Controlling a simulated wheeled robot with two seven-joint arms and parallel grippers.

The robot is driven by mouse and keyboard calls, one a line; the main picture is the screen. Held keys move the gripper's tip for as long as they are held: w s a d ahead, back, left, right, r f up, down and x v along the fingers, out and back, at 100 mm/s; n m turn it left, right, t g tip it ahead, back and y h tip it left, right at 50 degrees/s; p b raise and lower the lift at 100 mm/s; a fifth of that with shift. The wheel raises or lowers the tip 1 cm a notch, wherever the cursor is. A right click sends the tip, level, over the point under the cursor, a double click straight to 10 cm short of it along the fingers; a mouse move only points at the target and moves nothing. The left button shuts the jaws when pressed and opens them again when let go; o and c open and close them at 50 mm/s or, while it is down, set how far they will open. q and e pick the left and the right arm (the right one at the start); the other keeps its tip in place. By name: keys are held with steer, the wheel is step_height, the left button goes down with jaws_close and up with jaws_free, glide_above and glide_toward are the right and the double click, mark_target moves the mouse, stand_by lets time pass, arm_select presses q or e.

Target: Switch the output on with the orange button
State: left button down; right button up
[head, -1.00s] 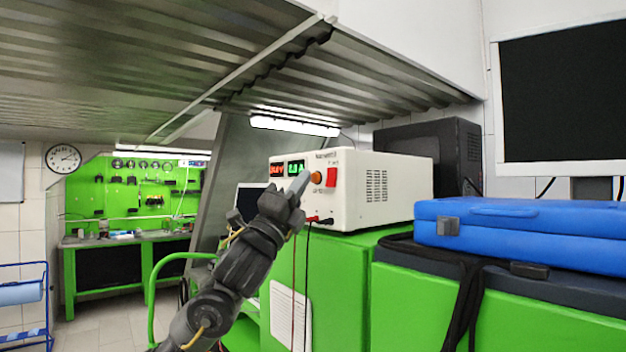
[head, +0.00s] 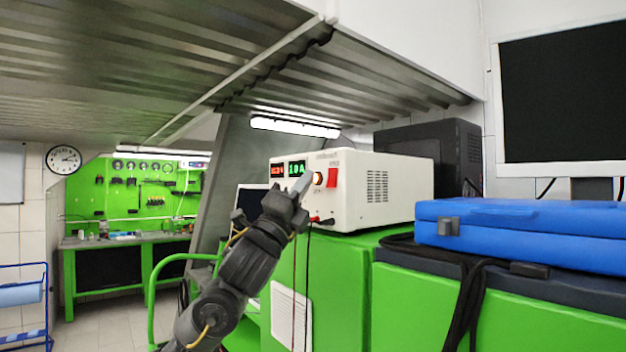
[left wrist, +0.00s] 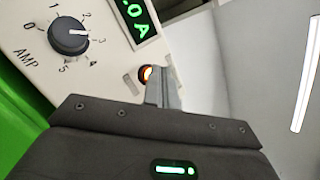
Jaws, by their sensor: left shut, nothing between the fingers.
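The white power supply (head: 376,190) stands on a green cabinet, its front panel facing left. The orange button (head: 319,179) is on that panel, right of the red and green displays. In the left wrist view the button (left wrist: 148,73) glows orange inside a dark ring, partly covered by the fingers. My right gripper is not in view.
A dial marked AMP (left wrist: 69,36) sits beside the button. A red switch (head: 332,178) is to its right, with red and black leads plugged in below. A blue case (head: 520,232) lies at right. A metal canopy (head: 150,60) hangs above.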

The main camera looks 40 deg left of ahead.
arm_select(q)
steer(key=shift+s, duration=0.1)
steer(key=shift+s+a, duration=0.2)
steer(key=shift+s, duration=0.55)
steer(key=shift+s+a+b, duration=0.1)
steer(key=shift+s+a, duration=0.2)
steer(key=shift+s, duration=0.65)
steer(key=shift+s+a+b, duration=0.1)
steer(key=shift+s+a, duration=0.15)
steer(key=shift+s, duration=0.7)
steer(key=shift+s+a+b, duration=0.1)
steer(key=shift+s+a, duration=0.2)
steer(key=shift+s, duration=0.65)
steer(key=shift+w, duration=0.1)
